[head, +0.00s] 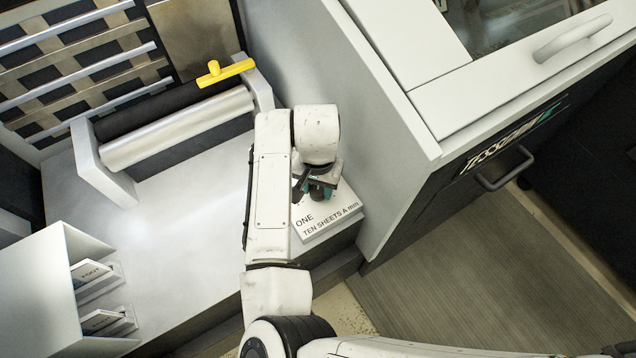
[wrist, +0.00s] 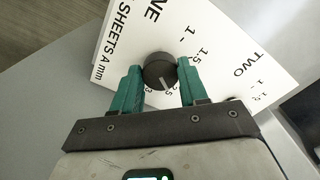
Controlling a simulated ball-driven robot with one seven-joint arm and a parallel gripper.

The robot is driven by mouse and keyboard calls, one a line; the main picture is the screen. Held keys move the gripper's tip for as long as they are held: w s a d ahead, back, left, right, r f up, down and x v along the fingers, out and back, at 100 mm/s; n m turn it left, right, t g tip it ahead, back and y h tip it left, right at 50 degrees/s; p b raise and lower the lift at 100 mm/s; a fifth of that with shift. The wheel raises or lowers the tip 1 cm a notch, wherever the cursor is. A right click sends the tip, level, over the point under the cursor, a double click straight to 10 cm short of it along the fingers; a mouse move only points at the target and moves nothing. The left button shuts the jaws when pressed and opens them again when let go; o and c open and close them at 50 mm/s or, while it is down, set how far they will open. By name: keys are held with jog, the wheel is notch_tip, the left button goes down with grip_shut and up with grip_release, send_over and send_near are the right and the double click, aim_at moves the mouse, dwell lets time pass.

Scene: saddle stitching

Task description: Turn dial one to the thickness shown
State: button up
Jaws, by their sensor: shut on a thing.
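Dial one is a round black knob (wrist: 160,71) with a white pointer line, on a white panel (wrist: 118,50) lettered "ONE" and "SHEETS A mm". In the wrist view the pointer aims down toward the gripper, near the scale marks 2.5 and 3, which are partly hidden. My gripper (wrist: 158,85) has its green fingers on both sides of the knob, shut on it. In the head view my gripper (head: 316,188) is over the panel (head: 325,215), which reads "ONE" and "TEN SHEETS A mm"; the knob is mostly hidden there by my arm.
Next to dial one the panel bears a second scale marked "TWO" (wrist: 252,60). A tall grey machine cabinet (head: 400,190) stands close on the right. On the left are rollers (head: 180,130) with a yellow T-handle (head: 225,72) and a pale box (head: 40,280) with labelled slots.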

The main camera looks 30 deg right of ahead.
aim_at(317, 190)
jog(key=m, duration=0.4)
jog(key=shift+m, duration=0.3)
jog(key=m, duration=0.4)
jog(key=shift+w+p, duration=0.1)
jog(key=shift+p, duration=0.2)
jog(key=shift+m, duration=0.3)
jog(key=o, duration=1.1)
jog(key=shift+c, duration=0.2)
jog(key=shift+r, duration=0.1)
notch_tip(317, 190, up, 11)
jog(key=shift+f, duration=0.2)
jog(key=shift+a, duration=0.1)
